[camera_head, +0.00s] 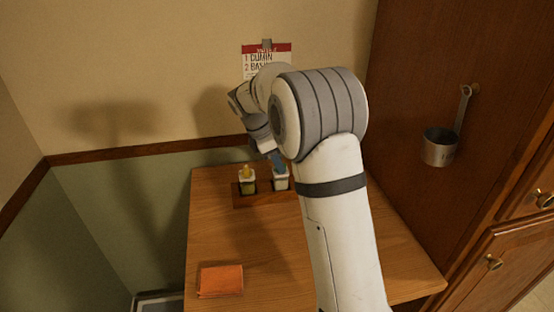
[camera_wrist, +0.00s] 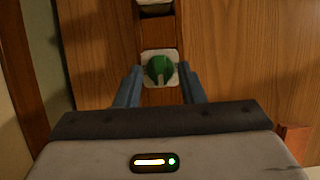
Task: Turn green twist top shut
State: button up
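The green twist top (camera_wrist: 160,69) sits on a white square jar in the wrist view, with a pale mark on its lower side. My gripper (camera_wrist: 161,70) is open, its two blue fingers on either side of the green top with gaps between. In the head view a blue finger (camera_head: 278,161) comes down over a pale jar (camera_head: 281,184), which seems to be the same jar. Its top is hidden there by the finger.
A wooden rack (camera_head: 238,200) on the table holds the jars. A yellow-topped jar (camera_head: 247,180) stands left of the pale one. An orange block (camera_head: 220,280) lies at the table's front left. A metal cup (camera_head: 438,148) hangs on the cabinet at right.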

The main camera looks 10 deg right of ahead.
jog(key=shift+c, duration=0.4)
grip_shut()
jog(key=shift+w+r+m+g+p, duration=0.1)
jog(key=shift+m+g+p, duration=0.2)
jog(key=shift+m+p, duration=1)
jog(key=shift+w+d+m+g+y+p, duration=0.1)
jog(key=shift+w+m+g+y+p, duration=0.1)
jog(key=shift+m+g+p, duration=0.6)
jog(key=shift+w+m+g+y+p, duration=0.15)
jog(key=shift+m+p, duration=0.45)
jog(key=shift+m, duration=0.6)
jog(key=shift+d+m+g+y+p, duration=0.1)
jog(key=shift+m+g+y+p, duration=0.45)
jog(key=shift+m, duration=0.8)
jog(key=shift+d+m+g+y+p, duration=0.1)
jog(key=shift+m+g+y+p, duration=0.15)
jog(key=shift+m+p, duration=0.75)
jog(key=shift+w+d+m+g+y, duration=0.15)
jog(key=shift+m+y, duration=0.3)
jog(key=shift+m, duration=0.85)
jog(key=shift+s+m+g+y, duration=0.1)
jog(key=shift+m+y, duration=0.3)
jog(key=shift+m, duration=0.85)
jog(key=shift+m+y, duration=0.3)
jog(key=shift+m, duration=0.6)
